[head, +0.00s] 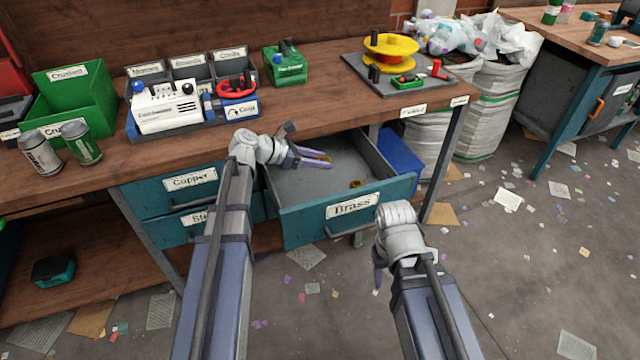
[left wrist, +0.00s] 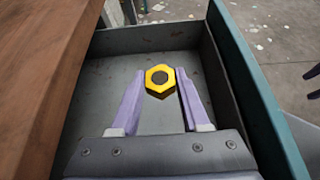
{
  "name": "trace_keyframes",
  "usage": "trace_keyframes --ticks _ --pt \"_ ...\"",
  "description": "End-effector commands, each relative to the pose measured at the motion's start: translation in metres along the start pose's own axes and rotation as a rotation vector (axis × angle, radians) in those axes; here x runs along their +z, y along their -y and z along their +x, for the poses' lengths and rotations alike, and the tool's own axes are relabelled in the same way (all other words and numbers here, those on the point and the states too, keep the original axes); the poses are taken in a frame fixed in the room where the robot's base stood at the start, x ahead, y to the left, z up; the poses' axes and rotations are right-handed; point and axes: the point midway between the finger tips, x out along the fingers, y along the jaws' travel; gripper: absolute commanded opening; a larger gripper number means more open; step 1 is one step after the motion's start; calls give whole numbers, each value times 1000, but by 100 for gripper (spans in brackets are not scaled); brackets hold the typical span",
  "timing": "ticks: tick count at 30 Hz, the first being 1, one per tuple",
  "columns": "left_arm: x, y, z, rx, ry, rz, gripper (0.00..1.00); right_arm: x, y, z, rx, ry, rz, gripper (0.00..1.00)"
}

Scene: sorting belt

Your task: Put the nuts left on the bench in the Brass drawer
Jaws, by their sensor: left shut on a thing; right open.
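The Brass drawer (head: 345,207) is pulled open under the bench (head: 330,90). My left gripper (head: 328,158) is over the inside of the drawer, shut on a yellow hexagonal nut (left wrist: 160,81) at its fingertips, as the left wrist view shows. A brass-coloured nut (head: 356,184) lies on the drawer floor near the front panel in the head view. The drawer (left wrist: 135,40) also shows around the nut in the left wrist view. My right gripper (head: 379,278) is open and empty, low in front of the drawer. I see no loose nuts on the visible bench top.
The Copper drawer (head: 180,190) is closed at the left. Cans (head: 40,153), a green Crushed bin (head: 75,100), a grey-and-blue organiser (head: 190,75) and a yellow spool (head: 390,47) stand on the bench. A blue bin (head: 402,155) sits behind the open drawer. Paper scraps litter the floor.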

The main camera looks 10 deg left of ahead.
Motion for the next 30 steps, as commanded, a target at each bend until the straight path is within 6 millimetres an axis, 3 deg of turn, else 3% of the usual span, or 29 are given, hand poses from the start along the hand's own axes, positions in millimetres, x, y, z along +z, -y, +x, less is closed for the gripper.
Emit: trace_keyframes --ticks 1,8,17,25,30 --pt "-12 0 7 0 0 0 0 -1 1 14 0 0 0 50" --pt "-43 0 24 -1 0 0 0 -3 4 49 4 0 -1 50" --pt "-48 0 26 -1 0 0 0 -3 4 54 6 0 -2 50" --pt "-76 0 42 -1 0 0 0 -5 6 86 11 -1 -3 50" --pt "-78 0 43 -1 1 0 0 -5 6 89 13 -1 -3 50"
